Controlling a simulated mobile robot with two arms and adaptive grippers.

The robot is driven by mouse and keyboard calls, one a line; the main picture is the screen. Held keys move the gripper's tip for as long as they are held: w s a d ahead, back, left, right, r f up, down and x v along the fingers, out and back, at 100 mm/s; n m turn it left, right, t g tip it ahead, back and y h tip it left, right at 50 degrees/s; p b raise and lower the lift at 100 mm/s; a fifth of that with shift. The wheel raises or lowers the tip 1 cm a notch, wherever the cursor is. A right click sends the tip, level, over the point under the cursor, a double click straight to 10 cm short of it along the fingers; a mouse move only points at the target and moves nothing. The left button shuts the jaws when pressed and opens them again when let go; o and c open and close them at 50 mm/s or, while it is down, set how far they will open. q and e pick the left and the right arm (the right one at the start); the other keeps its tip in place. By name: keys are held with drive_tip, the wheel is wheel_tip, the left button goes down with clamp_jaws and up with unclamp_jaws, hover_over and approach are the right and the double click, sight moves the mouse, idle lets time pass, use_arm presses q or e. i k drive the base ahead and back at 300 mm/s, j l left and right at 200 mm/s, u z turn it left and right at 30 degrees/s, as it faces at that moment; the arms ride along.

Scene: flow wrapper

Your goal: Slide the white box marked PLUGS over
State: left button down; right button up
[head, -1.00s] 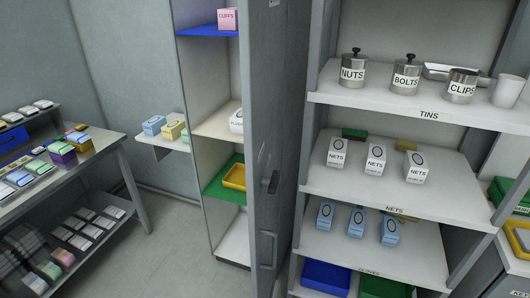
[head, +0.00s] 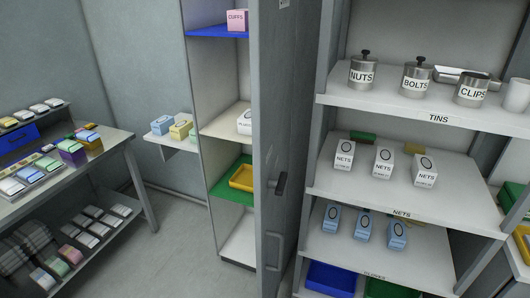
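A white box (head: 244,122) sits on the middle white shelf (head: 222,122) of the tall narrow cabinet. Its front carries small dark lettering, which I cannot read surely as PLUGS. The grey cabinet door (head: 283,120) stands open towards me and hides the box's right part. Neither of my grippers is in view.
A pink CUFFS box (head: 237,20) is on the blue shelf above; a yellow tray (head: 241,177) is on the green shelf below. Open shelves with NETS boxes (head: 384,162) and tins stand right. A loaded metal table (head: 110,145) stands left. Grey floor (head: 185,235) between is clear.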

sight(244, 121)
drive_tip(key=z, duration=0.5)
drive_tip(key=i+j+z, duration=0.1)
drive_tip(key=j+z, duration=1)
